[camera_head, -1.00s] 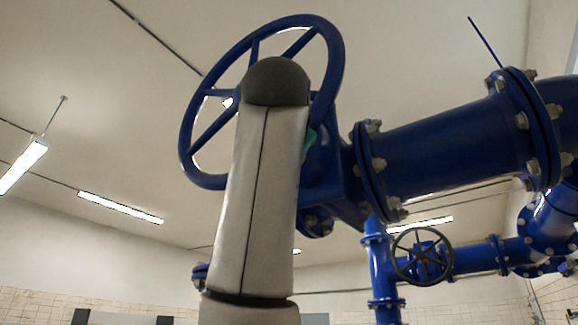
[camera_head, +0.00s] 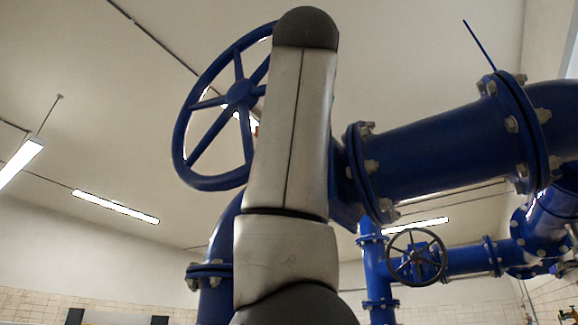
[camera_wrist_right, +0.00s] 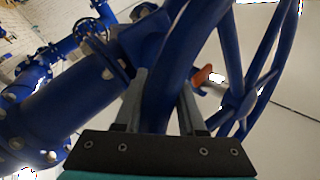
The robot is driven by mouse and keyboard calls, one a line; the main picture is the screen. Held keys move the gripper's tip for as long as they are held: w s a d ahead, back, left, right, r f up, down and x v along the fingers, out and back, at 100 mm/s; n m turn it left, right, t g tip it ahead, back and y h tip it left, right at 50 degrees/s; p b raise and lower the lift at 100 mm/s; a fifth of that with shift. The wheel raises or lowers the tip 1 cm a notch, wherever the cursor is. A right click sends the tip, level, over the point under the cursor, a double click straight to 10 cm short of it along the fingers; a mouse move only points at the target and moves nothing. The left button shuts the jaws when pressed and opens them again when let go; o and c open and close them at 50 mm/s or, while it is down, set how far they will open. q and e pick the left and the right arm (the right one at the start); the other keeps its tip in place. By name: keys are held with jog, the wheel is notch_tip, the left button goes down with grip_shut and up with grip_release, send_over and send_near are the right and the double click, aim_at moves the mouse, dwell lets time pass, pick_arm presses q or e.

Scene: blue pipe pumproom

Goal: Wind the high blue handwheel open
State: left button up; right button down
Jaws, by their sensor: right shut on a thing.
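The large blue handwheel (camera_head: 241,93) is high up in the head view, tilted, its right part hidden behind my right arm. In the right wrist view its thick rim (camera_wrist_right: 182,62) passes between the two fingers of my right gripper (camera_wrist_right: 160,105), which is shut on it. The wheel's hub and spokes (camera_wrist_right: 238,104) are to the right of the fingers there. In the head view my right gripper is hidden behind the arm. My left gripper is in neither view.
A thick blue flanged pipe (camera_head: 440,150) runs right from the valve, close to my right arm. A smaller dark handwheel (camera_head: 416,257) sits on lower blue pipework. An orange-red part (camera_wrist_right: 202,75) shows beyond the rim. The space left of the wheel is clear.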

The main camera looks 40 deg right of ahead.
jog(key=shift+s+d+r+n+g, duration=0.15)
jog(key=shift+s+d+r+n, duration=0.05)
jog(key=shift+s+r+n, duration=0.2)
jog(key=shift+s+d+r+n+g, duration=0.2)
jog(key=shift+s+r+n, duration=0.1)
jog(key=shift+s+r, duration=0.15)
jog(key=shift+w, duration=0.1)
jog(key=c, duration=0.5)
grip_release()
